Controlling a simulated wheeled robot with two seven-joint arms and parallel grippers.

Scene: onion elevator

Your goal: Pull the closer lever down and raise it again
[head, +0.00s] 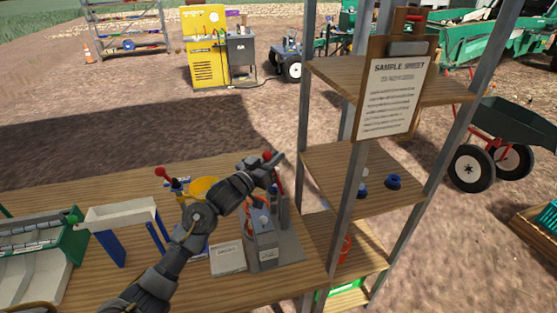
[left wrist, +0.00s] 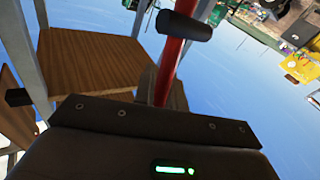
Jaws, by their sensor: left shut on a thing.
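A grey device (head: 263,243) stands on the wooden table and has a red lever (head: 281,181) at its far right side. My left gripper (head: 272,164) is shut on this lever near its upper end, and a red knob shows at the fingers. In the left wrist view the red lever shaft (left wrist: 170,68) stands just beyond the dark gripper body, which hides its lower part. A second red-knobbed lever (head: 161,173) stands farther left beside a yellow bowl-like part (head: 203,187). My right gripper is not in view.
A metal-post shelf (head: 345,160) with wooden boards stands close on the right of the gripper. A white tray on blue legs (head: 120,214) and a green machine (head: 65,245) stand at the left. A small pale card (head: 228,259) lies by the device.

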